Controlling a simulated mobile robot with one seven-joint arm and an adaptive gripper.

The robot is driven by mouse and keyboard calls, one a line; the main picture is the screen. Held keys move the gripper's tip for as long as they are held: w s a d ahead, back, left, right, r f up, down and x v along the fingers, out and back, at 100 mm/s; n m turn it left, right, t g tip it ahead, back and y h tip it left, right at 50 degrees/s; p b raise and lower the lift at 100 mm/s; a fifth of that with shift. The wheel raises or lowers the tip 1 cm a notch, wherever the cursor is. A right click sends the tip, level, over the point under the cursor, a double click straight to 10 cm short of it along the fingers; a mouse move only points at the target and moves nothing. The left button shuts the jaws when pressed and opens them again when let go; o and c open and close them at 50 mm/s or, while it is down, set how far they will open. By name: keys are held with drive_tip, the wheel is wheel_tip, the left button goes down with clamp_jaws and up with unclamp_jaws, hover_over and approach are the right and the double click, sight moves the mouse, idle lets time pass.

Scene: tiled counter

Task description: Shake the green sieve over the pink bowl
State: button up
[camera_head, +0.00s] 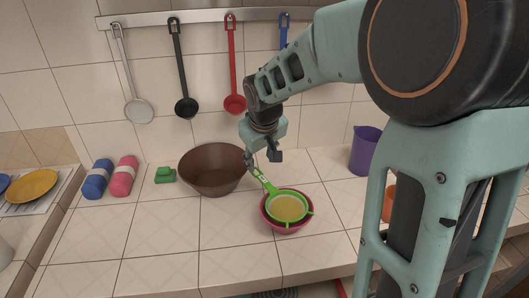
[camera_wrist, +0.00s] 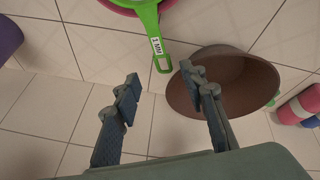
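The green sieve (camera_head: 287,208) rests in the pink bowl (camera_head: 268,222) on the counter, with a yellowish interior that may be mesh or contents. Its handle slants up and left toward my gripper (camera_head: 251,162). In the wrist view the sieve's handle (camera_wrist: 152,30), marked "1 MM", ends just beyond and between the fingertips of my gripper (camera_wrist: 160,75). The fingers are spread apart with nothing between them. Part of the pink bowl (camera_wrist: 118,5) shows at the top edge there.
A brown bowl (camera_head: 212,168) stands left of the sieve, close to my gripper. A purple jug (camera_head: 366,150) stands at right, beside my arm. A green item (camera_head: 165,175) and blue and pink rolls (camera_head: 122,177) are at left. Ladles hang on the wall. The front counter is clear.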

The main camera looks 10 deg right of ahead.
sight(259, 175)
drive_tip(key=x, duration=0.9)
drive_tip(key=shift+w+f+b, duration=0.15)
drive_tip(key=shift+f+b, duration=0.1)
drive_tip(key=shift+b, duration=0.15)
drive_tip(key=shift+c, duration=0.6)
